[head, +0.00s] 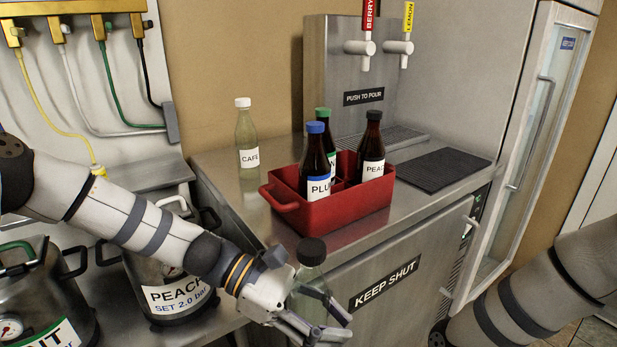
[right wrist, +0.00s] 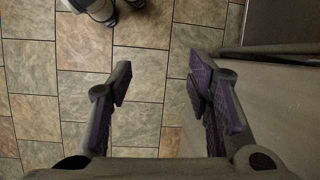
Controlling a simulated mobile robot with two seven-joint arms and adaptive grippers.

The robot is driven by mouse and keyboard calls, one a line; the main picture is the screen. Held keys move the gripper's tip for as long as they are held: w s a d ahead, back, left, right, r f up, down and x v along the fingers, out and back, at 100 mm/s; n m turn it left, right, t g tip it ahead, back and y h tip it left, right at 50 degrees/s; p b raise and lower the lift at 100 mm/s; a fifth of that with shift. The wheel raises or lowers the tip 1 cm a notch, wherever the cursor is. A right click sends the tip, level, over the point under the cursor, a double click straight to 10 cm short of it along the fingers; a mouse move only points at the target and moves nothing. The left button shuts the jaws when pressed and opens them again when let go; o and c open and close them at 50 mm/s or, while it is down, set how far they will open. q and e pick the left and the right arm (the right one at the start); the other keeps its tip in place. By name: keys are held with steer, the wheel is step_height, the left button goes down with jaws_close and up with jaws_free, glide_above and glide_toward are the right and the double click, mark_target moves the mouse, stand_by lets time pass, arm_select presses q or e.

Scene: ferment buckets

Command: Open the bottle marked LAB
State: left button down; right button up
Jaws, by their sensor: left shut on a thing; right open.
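My left gripper (head: 322,316) is shut on a clear bottle (head: 312,275) with a black cap (head: 311,251). It holds the bottle roughly upright in front of the counter's front edge. The fingers cover the lower part, and no label can be read on it, so I cannot tell whether it is marked LAB. The cap is on the bottle's neck. My right gripper (right wrist: 160,78) is open and empty above the tiled floor in the right wrist view. In the head view only my right arm shows, at the lower right; its gripper is out of view.
A red carrier (head: 345,212) on the steel counter holds dark bottles, including PLUM and PEACH. A CAFE bottle (head: 247,150) stands left of it. Behind are a tap tower (head: 335,65) and dark drip mat (head: 444,170). Kegs (head: 165,270) stand at left, a glass-door fridge (head: 535,130) right.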

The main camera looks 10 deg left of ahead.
steer(key=w+a+r+m, duration=0.4)
steer(key=w+r, duration=0.7)
steer(key=r, duration=0.2)
steer(key=w+a+r+m+t+h, duration=0.1)
steer(key=w+a+r+t, duration=0.1)
steer(key=a+r, duration=0.35)
steer(key=w+a+r+m+t, duration=0.1)
steer(key=w+a+r, duration=0.1)
steer(key=r, duration=0.7)
step_height(320, 180, up, 14)
steer(key=m+h, duration=0.2)
steer(key=m, duration=0.2)
glide_above(307, 246)
steer(key=shift+w+r, duration=0.15)
steer(key=shift+w, duration=0.2)
steer(key=shift+s, duration=0.35)
step_height(307, 246, down, 8)
steer(key=shift+r, duration=0.2)
